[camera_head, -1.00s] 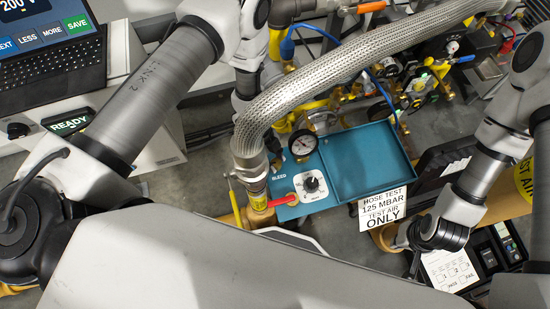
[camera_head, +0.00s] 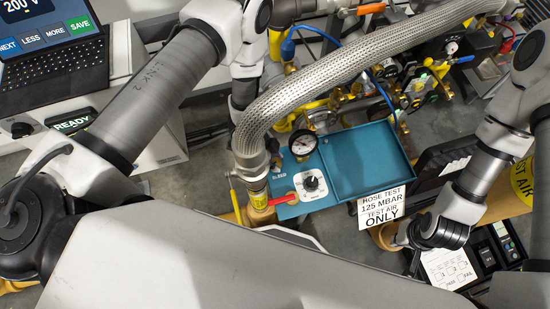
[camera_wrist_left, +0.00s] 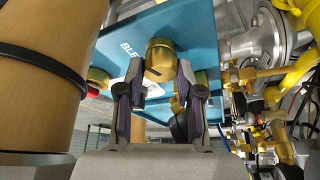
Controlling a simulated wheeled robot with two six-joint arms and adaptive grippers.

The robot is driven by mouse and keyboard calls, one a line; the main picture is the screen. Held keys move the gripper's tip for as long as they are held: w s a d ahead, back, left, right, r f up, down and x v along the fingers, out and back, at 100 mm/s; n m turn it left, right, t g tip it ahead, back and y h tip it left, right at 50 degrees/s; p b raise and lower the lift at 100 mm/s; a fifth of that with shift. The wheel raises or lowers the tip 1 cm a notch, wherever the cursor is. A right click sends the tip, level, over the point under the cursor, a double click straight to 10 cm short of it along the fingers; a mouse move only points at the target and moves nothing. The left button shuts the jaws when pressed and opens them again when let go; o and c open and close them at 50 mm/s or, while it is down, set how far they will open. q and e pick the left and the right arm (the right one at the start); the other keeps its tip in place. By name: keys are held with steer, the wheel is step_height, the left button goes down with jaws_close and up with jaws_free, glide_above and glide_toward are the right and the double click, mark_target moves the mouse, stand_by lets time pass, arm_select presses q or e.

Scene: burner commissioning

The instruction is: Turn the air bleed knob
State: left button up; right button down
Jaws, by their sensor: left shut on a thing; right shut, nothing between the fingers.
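The brass air bleed knob (camera_wrist_left: 159,55) stands out from the teal panel (camera_wrist_left: 197,38) beside a partly covered "BLEED" label in the left wrist view. My left gripper (camera_wrist_left: 160,76) is shut on the knob, one dark finger on each side of it. In the head view the same teal panel (camera_head: 366,158) lies in the middle, but the knob and my left fingers are hidden below the braided hose and arm. My right gripper (camera_head: 432,238) is at the lower right, shut and empty, away from the panel; its fingertips are hard to make out.
A braided hose (camera_head: 310,82) arches over the panel. A gauge (camera_head: 303,143), a black dial (camera_head: 311,183) and a red-handled valve (camera_head: 284,201) are close by. A wide tan pipe (camera_wrist_left: 38,75) stands left of my left gripper. Brass and yellow piping (camera_wrist_left: 285,100) is on the right.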

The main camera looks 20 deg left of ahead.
arm_select(q)
steer(key=o, duration=1.2)
steer(key=shift+c, duration=0.2)
steer(key=shift+a+r, duration=0.1)
steer(key=shift+r, duration=0.1)
steer(key=s+a, duration=0.1)
steer(key=a, duration=1.1)
steer(key=shift+s+r, duration=0.35)
steer(key=shift+s, duration=0.05)
steer(key=shift+a, duration=0.1)
